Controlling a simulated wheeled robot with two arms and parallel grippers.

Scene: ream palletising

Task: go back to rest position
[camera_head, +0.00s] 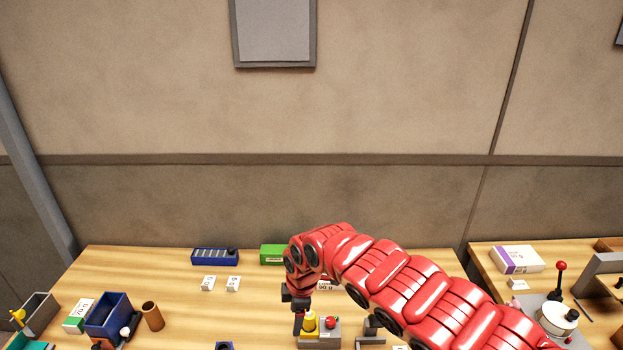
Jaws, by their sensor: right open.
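My right arm comes in from the lower right as a thick red segmented limb and bends down over the wooden table (170,285). My right gripper (299,322) is at its end, pointing down beside a small grey station with a yellow part (310,320) and a red knob (330,322). The gripper is small, dark and seen from behind its wrist. It is open, and I see nothing held in it. My left gripper is not in view. No ream that I can identify for certain shows.
A blue tray (214,257) and a green box (272,254) stand at the table's back. A blue bin (108,315), a brown cylinder (152,316) and a grey bin (38,311) are at left. A second table at right holds a white-purple box (516,259) and a lever device (558,316).

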